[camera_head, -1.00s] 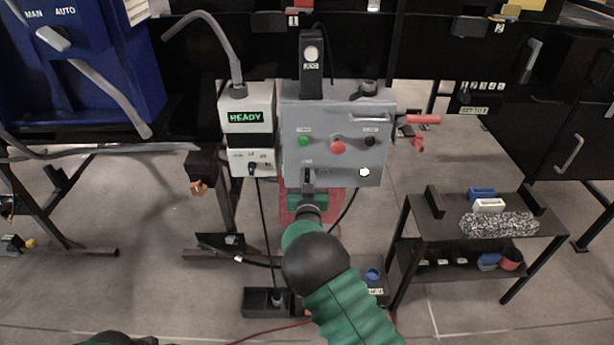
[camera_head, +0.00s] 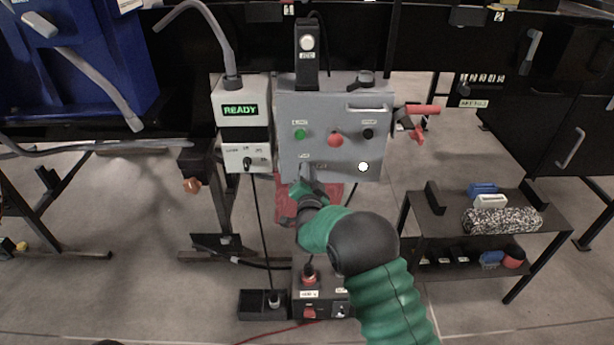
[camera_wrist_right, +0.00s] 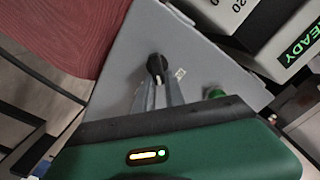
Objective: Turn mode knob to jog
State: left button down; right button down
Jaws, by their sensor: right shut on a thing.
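The grey control box (camera_head: 345,155) stands in the middle of the head view, with a green button, a red button and a black knob across its front. The black mode knob (camera_wrist_right: 157,66) shows in the right wrist view, between my fingertips, with a small white label beside it. My right gripper (camera_wrist_right: 158,84) is shut on this knob. In the head view my right gripper (camera_head: 306,177) is at the box's lower left corner and hides most of the knob. The lettering around the knob is too small to read. My left gripper is out of view.
A white unit (camera_head: 241,110) with a lit READY display stands just left of the box. A red handle (camera_head: 420,109) juts from the box's right side. A low black shelf (camera_head: 480,245) with small parts stands at the right. A floor box (camera_head: 323,307) sits below.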

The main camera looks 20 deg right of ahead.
jog(key=shift+s+d+f+m+b, duration=0.1)
jog(key=shift+f+m+b, duration=0.2)
jog(key=shift+m+b, duration=0.95)
jog(key=shift+w+d+f+m+b, duration=0.1)
jog(key=shift+f+m+b, duration=0.15)
jog(key=shift+m+b, duration=1)
jog(key=shift+s+f+m+b, duration=0.1)
jog(key=shift+f+m+b, duration=0.3)
jog(key=shift+m, duration=1.6)
jog(key=shift+r, duration=0.1)
jog(key=c, duration=1.4)
grip_release()
jog(key=shift+r, duration=0.15)
jog(key=shift+r, duration=0.1)
